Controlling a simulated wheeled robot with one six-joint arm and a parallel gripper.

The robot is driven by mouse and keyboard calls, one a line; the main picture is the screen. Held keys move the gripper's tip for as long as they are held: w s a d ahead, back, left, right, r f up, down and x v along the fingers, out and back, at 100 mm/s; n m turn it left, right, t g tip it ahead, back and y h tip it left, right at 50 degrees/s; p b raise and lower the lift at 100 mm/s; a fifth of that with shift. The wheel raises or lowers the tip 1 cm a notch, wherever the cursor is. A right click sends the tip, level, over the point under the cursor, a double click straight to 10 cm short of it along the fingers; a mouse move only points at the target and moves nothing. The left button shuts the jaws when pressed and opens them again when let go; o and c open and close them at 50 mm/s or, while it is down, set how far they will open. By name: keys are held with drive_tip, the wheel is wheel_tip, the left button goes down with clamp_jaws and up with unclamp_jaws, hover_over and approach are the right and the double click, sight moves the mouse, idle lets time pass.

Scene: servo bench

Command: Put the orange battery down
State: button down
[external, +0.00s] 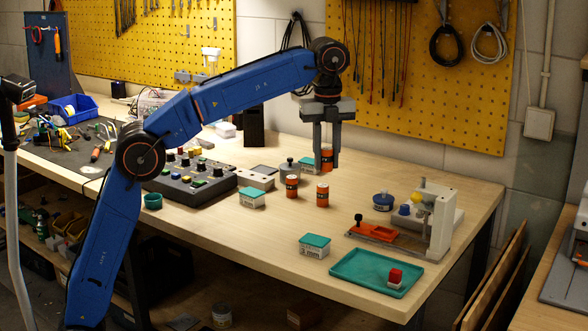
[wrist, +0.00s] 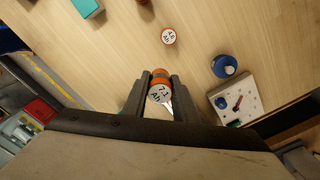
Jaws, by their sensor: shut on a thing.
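My gripper (external: 328,162) is shut on an orange battery (external: 328,154), with one finger on either side of it. In the wrist view the held battery (wrist: 160,80) has a white round end marked "7.1 Ah" between the gripper fingers (wrist: 160,92). In the external view the fingers partly hide it, and I cannot tell whether its bottom touches the bench. Two similar orange batteries, one left (external: 291,186) and one right (external: 322,195), stand upright on the bench in front. One battery marked "4.4 Ah" (wrist: 168,36) shows in the wrist view.
A control box (external: 187,184) and teal-lidded boxes (external: 252,198) stand to the left. A white fixture (external: 440,222) and blue item (external: 382,201) stand right.

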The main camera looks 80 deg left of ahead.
drive_tip(key=w+f, duration=0.3)
drive_tip(key=w, duration=0.5)
drive_tip(key=shift+s+d+f, duration=0.1)
drive_tip(key=shift+d+f, duration=0.05)
drive_tip(key=shift+f, duration=1.4)
drive_tip(key=shift+d+f, duration=0.15)
drive_tip(key=shift+f, duration=1.45)
drive_tip(key=shift+s+d+f, duration=0.1)
drive_tip(key=shift+d+f, duration=0.05)
drive_tip(key=shift+f, duration=1.4)
drive_tip(key=shift+f, duration=0.15)
drive_tip(key=c, duration=1.4)
unclamp_jaws()
drive_tip(key=shift+c, duration=0.2)
wheel_tip(320, 180, up, 8)
drive_tip(key=shift+f, duration=0.1)
